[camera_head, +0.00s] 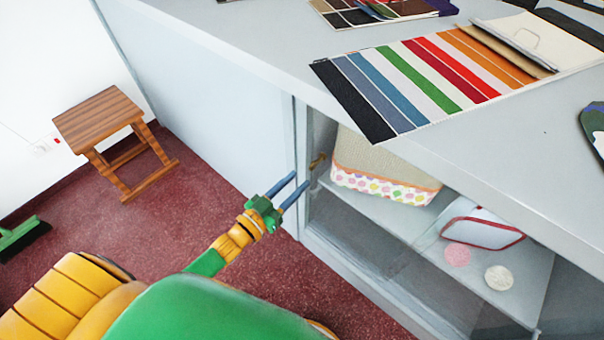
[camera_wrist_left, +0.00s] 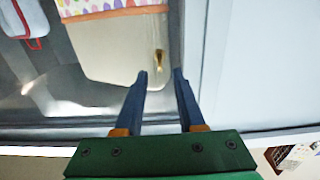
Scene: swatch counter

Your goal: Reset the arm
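My left gripper (camera_head: 300,180) is green and yellow with two blue fingers. It is at the front of the grey counter's open-looking cabinet, near a small brass handle (camera_head: 318,161). In the left wrist view the fingers (camera_wrist_left: 160,74) stand apart with nothing between them. The brass handle (camera_wrist_left: 159,62) shows just beyond the fingertips; I cannot tell whether they touch it. My right gripper is in neither view.
The cabinet shelf holds a beige dotted basket (camera_head: 385,175), a white red-edged case (camera_head: 482,228) and two round discs. Color swatches (camera_head: 425,75) lie on the countertop (camera_head: 260,40). A wooden stool (camera_head: 98,118) stands left; the red floor between is open.

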